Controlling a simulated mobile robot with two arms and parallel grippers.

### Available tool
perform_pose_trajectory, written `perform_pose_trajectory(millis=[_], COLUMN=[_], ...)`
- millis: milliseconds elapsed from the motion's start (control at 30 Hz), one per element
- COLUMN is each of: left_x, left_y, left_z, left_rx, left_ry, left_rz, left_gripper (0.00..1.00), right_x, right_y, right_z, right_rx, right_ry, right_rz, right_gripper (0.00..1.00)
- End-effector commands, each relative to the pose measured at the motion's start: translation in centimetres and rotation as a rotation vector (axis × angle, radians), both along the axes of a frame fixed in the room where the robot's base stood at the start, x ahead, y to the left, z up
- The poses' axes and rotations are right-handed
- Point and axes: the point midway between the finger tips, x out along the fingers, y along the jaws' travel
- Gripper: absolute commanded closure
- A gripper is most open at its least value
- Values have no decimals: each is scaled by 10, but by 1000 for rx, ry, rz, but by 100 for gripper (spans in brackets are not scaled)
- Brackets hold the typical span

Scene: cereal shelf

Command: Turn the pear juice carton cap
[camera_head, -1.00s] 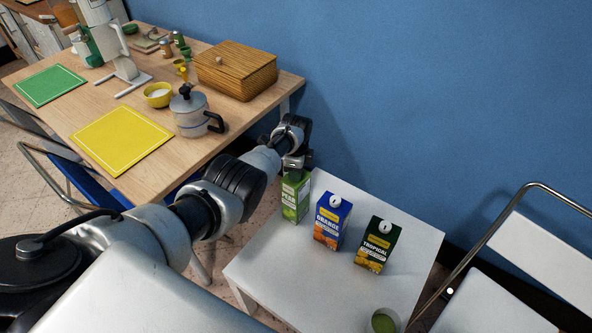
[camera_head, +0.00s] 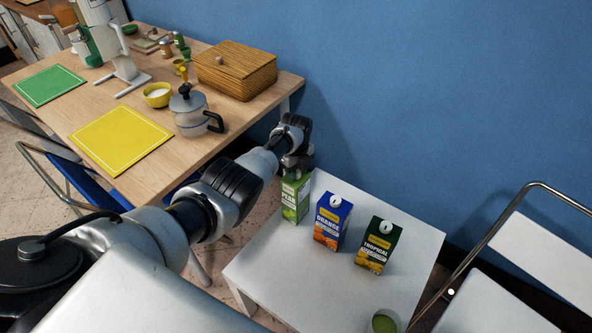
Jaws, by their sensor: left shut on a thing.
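The pear juice carton (camera_head: 294,199) is green with a white label and stands upright at the back left of the white side table (camera_head: 268,270). My left gripper (camera_head: 297,170) is right over its top and shut at the cap. The cap itself is hidden behind the gripper. My right gripper is not in view.
A blue orange juice carton (camera_head: 332,222) and a dark tropical juice carton (camera_head: 378,245) stand to the right of the pear carton. A green cup (camera_head: 384,322) is at the table's front. A wooden table (camera_head: 160,178) stands left, a chair (camera_head: 545,255) right, a blue wall behind.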

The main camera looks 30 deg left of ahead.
Motion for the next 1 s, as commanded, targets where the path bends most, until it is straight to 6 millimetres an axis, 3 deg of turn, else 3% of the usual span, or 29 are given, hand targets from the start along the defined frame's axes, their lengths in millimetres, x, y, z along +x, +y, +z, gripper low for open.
perform_pose_trajectory(millis=[500,533,700,1000], left_x=[0,0,0,0], left_y=[0,0,0,0], left_z=[0,0,0,3], left_rx=[0,0,0,0], left_ry=[0,0,0,-1], left_rz=[-20,-19,-19,-19], left_gripper=[92,66,42,42], right_x=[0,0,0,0], right_y=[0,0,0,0], right_z=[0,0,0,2], right_rx=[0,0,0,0], right_ry=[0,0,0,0], right_rz=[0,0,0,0], right_gripper=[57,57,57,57])
